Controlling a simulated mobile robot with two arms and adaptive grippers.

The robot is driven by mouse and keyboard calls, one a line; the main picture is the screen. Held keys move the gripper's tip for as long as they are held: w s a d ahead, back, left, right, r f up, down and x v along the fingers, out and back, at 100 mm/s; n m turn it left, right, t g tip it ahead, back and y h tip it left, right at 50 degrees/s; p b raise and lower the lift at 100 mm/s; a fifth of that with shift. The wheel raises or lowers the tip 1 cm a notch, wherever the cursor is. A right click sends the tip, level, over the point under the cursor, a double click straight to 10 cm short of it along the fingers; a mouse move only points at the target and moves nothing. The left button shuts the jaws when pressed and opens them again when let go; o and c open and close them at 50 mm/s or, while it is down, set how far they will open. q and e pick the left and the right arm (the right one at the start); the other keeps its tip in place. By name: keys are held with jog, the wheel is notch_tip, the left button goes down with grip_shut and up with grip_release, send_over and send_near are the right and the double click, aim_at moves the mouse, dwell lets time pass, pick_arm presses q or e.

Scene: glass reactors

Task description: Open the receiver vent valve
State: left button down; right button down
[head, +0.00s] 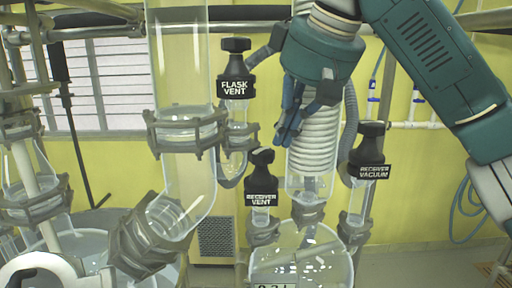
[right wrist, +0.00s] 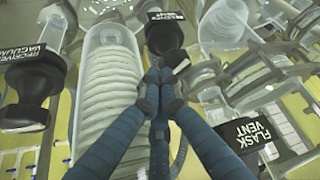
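The receiver vent valve (head: 261,180) has a black knob and a white-lettered label, upright on a glass neck in the lower middle of the head view. It also shows in the right wrist view (right wrist: 163,33), top centre. My right gripper (head: 283,138) reaches down from above, just up and right of this knob. In the right wrist view its blue fingers (right wrist: 157,78) come together at the tips, overlapping the knob's near end in the picture. Nothing shows between them, and whether they touch the knob is unclear.
The flask vent valve (head: 236,80) stands up and left of the receiver vent. The receiver vacuum valve (head: 368,158) stands to the right. A ribbed glass condenser (head: 315,150) is right behind the gripper. The glass receiver (head: 300,262) lies below.

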aim_at(269, 152)
jog(key=shift+r, duration=1.65)
jog(key=a+f, duration=0.1)
jog(key=f, duration=0.1)
jog(key=s+a+f+b, duration=0.1)
jog(key=s+f, duration=0.1)
jog(key=f, duration=0.1)
jog(key=shift+a+f, duration=0.3)
jog(key=shift+a, duration=0.1)
jog(key=shift+s+a+f+b, duration=0.1)
jog(key=shift+a+f+b, duration=0.15)
jog(key=shift+b, duration=0.15)
jog(key=shift+d, duration=0.2)
jog(key=shift+w+r+p, duration=0.1)
jog(key=shift+w+p, duration=0.1)
jog(key=shift+p, duration=0.15)
